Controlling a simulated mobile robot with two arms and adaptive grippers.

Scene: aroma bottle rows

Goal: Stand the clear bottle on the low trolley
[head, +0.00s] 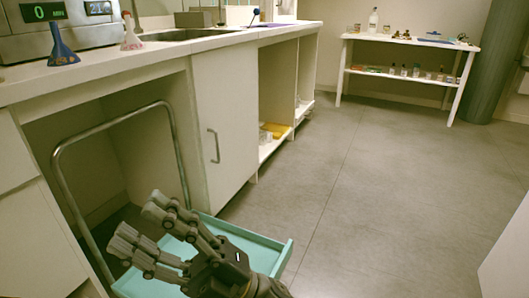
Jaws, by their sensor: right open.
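The low trolley (272,251) has a teal tray with raised edges and a bent metal push handle, and stands on the floor in front of the counter. My right gripper (143,227) is open over the tray, with nothing seen between its fingers. It hides much of the tray; no bottle shows on the visible part. A clear bottle (373,21) with a pale cap stands upright on the top of the far white shelf, well away from my gripper. My left gripper is not in view.
A blue flask (60,45) and a pinkish flask (131,33) stand on the counter (120,58) by a device with a green display. The far shelf (400,41) holds several small bottles on two levels. The grey floor (360,180) between is clear. A white panel (512,255) stands at lower right.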

